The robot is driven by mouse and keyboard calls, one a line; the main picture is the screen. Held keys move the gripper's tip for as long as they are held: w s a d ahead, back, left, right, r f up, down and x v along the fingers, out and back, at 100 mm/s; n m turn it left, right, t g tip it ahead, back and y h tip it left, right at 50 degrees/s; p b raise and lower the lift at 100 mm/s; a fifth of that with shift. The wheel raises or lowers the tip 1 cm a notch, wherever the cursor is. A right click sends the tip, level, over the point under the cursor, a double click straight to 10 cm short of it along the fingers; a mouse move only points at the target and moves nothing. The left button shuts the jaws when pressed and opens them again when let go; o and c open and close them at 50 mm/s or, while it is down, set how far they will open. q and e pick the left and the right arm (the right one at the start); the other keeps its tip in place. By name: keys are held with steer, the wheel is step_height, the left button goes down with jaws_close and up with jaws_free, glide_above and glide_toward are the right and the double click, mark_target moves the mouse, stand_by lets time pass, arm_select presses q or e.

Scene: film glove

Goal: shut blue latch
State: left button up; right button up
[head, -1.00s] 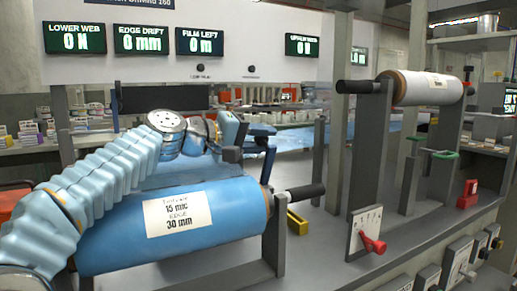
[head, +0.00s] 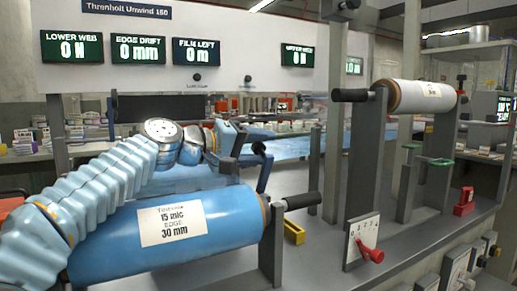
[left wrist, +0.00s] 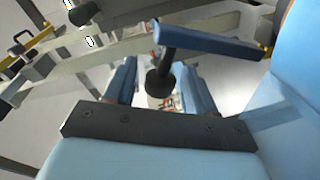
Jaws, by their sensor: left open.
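The blue latch (head: 265,176) is a blue lever with a dark knob, just right of my left gripper (head: 252,147) and above the right end of the large blue film roll. In the left wrist view the latch (left wrist: 215,43) is a blue bar crossing in front of my left gripper (left wrist: 160,88). Its dark knob shows in line with the gap between the blue fingers. The fingers are apart and hold nothing. I cannot tell whether the knob touches them. My right gripper is not in view.
The blue film roll (head: 110,247) lies below my left arm, with a black-gripped handle (head: 300,201) at its right. A yellow block (head: 293,231), a red lever (head: 370,254), a green handle (head: 435,162) and a white roll (head: 422,96) stand to the right. Grey deck between them is clear.

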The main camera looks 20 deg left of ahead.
arm_select(q)
steer(key=b+v, duration=0.1)
steer(key=v, duration=1.2)
steer(key=shift+s+a, duration=0.25)
steer(key=shift+s, duration=0.1)
steer(key=shift+o, duration=0.2)
